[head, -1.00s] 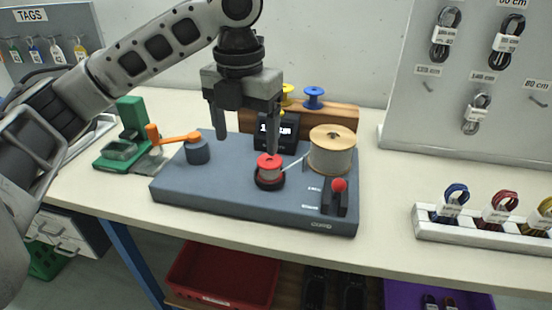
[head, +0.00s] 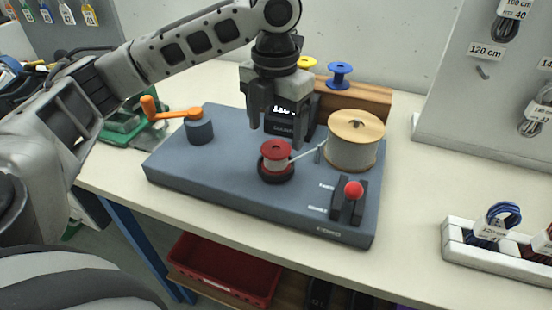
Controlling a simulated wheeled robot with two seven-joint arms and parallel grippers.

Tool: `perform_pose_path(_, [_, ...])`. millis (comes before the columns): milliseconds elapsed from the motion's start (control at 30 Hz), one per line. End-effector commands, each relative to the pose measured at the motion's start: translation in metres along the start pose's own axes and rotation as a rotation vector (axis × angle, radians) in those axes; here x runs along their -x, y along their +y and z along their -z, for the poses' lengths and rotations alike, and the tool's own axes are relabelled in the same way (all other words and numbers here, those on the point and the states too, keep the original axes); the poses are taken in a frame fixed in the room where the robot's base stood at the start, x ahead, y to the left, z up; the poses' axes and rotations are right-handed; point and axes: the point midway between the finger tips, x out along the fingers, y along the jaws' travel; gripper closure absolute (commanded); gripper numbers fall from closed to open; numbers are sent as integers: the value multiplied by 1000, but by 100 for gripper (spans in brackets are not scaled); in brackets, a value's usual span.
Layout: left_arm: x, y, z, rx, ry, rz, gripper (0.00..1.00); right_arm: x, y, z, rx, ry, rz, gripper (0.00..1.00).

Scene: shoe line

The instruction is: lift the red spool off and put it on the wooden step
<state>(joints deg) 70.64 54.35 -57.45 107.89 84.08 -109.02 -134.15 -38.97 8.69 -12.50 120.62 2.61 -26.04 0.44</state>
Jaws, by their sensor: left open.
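The red spool (head: 276,150) sits upright on a dark round seat on the blue-grey winding machine (head: 225,175). Pale cord is wound on it, and a strand runs to the large cord reel (head: 352,150) on its right. The wooden step (head: 370,98) stands behind the machine with a yellow spool (head: 307,63) and a blue spool (head: 340,75) on it. My left gripper (head: 276,136) is open, fingers pointing down, just above and behind the red spool. Its fingers appear apart from the spool; exact depth is hard to tell. My right gripper is not in view.
An orange crank (head: 172,110) stands on the machine's left and a red-knobbed lever (head: 352,195) at its front right. A white rack of cable coils (head: 495,255) lies at right. Clear tabletop lies right of the machine.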

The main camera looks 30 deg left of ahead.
Motion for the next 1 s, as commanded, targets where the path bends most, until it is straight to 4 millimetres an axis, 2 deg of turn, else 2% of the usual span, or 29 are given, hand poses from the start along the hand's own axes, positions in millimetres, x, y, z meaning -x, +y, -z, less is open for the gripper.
perform_pose_path(167, [-14, 0, 2, 0, 3, -2, 23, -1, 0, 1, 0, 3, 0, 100])
perform_pose_path(400, [-49, 0, 5, 0, 2, -2, 23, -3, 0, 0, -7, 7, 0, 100])
perform_pose_path(500, [-55, 0, 5, -1, 1, -1, 23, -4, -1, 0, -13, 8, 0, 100])
perform_pose_path(733, [-55, 0, 5, -1, 0, -1, 23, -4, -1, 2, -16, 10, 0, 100])
perform_pose_path(933, [-55, 0, 5, -1, 0, -1, 78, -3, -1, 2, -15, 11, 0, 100])
perform_pose_path(1000, [-55, 0, 5, -1, 0, -1, 78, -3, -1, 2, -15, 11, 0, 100])
